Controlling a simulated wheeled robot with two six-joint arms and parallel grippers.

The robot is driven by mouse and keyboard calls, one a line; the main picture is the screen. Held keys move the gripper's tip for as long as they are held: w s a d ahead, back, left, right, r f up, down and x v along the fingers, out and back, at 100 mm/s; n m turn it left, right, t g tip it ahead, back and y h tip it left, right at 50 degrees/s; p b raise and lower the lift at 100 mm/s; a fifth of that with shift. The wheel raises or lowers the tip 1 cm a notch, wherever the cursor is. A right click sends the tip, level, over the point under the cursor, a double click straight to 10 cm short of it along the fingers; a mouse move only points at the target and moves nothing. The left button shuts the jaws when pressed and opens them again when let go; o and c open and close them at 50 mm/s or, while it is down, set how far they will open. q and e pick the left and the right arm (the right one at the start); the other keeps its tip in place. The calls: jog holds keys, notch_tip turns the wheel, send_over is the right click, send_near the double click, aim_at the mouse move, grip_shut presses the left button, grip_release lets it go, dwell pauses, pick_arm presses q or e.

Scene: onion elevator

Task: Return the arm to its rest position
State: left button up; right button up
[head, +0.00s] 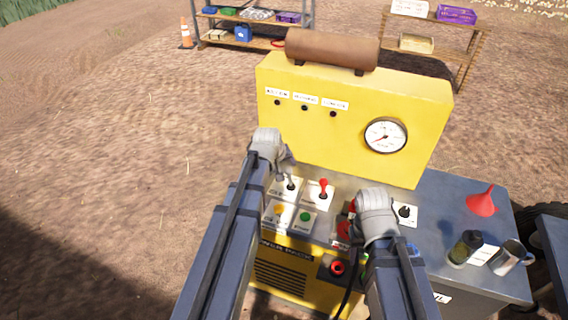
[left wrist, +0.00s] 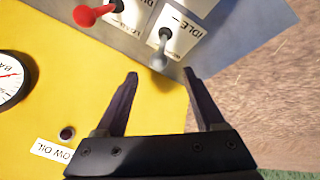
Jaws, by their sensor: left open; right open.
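My left gripper (head: 284,174) is in front of the yellow control machine (head: 330,120), close to the grey idle lever (head: 291,185). In the left wrist view, its two fingers (left wrist: 158,85) are apart and empty. The grey idle lever (left wrist: 160,50) stands just beyond the fingertips, and I see no contact. A red-knobbed lever (head: 323,184) is right of it and also shows in the left wrist view (left wrist: 88,15). My right arm's wrist (head: 376,215) is over the right part of the panel. It hides its own fingers and part of the controls.
Green (head: 305,216) and yellow buttons and a red knob (head: 337,268) sit on the lower panel. A grey bench (head: 450,215) at right bears a red funnel (head: 481,200), a jar and a metal mug (head: 508,258). Shelves stand behind. Open dirt ground lies left.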

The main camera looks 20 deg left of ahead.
pick_arm(q)
jog(key=s+d+f+m+g+b, duration=0.1)
jog(key=s+d+m+g, duration=0.1)
jog(key=s+d, duration=0.4)
jog(key=s+d+f+m+g+y+b, duration=0.1)
jog(key=s+d+f+m+g, duration=0.1)
jog(key=s+d+m, duration=0.3)
jog(key=s+d+f+m+g, duration=0.2)
jog(key=s+d, duration=0.5)
jog(key=s, duration=0.5)
jog(key=shift+s+f+m+y+b, duration=0.3)
jog(key=shift+m+y+b, duration=0.1)
jog(key=shift+m, duration=0.3)
dwell(1.5)
